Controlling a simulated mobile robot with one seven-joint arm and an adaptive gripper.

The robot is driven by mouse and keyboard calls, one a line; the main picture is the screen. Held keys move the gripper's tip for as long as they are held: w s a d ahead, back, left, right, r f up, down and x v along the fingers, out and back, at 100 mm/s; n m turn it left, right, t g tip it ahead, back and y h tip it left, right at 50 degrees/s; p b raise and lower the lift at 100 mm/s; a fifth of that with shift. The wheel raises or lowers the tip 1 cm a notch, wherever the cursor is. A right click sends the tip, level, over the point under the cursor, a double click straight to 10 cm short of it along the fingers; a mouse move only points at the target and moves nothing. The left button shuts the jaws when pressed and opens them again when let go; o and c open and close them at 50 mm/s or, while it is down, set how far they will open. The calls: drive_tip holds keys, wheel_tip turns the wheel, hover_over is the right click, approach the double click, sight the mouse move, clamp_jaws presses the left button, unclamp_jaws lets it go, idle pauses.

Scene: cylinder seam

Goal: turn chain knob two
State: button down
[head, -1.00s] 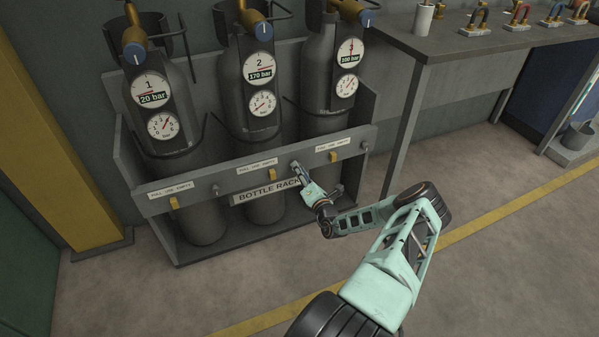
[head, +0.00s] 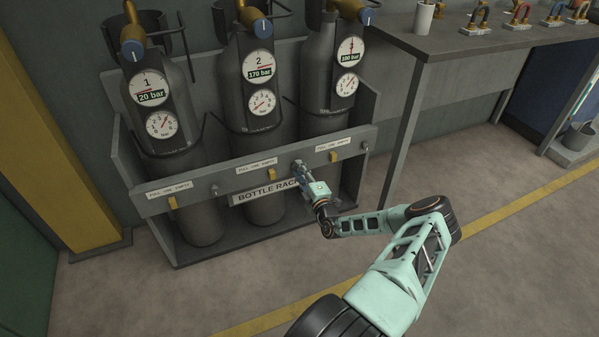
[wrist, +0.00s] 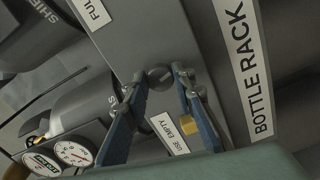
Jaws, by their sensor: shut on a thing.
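Chain knob two is the small round dark knob (wrist: 160,76) on the front rail of the bottle rack, to the right of bottle two's label. In the wrist view it sits between the fingertips. My gripper (head: 298,165) is at this knob, shut on it, and largely covers it in the head view. The same gripper shows in the wrist view (wrist: 162,82) with a blue finger on each side of the knob. Bottle two (head: 233,90), reading 170 bar, stands behind the rail.
The rail (head: 228,185) carries another knob (head: 215,190) at left and one (head: 365,147) at right. Yellow sliders hang below the labels, one (wrist: 189,124) close to my right finger. Bottles one (head: 180,85) and three (head: 320,70) flank bottle two. A workbench (head: 440,45) stands at right.

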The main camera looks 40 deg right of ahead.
drive_tip(key=shift+a+f+m, duration=0.1)
drive_tip(key=shift+m, duration=0.4)
drive_tip(key=c, duration=1.6)
unclamp_jaws()
drive_tip(key=shift+s, duration=0.1)
drive_tip(key=v, duration=1.2)
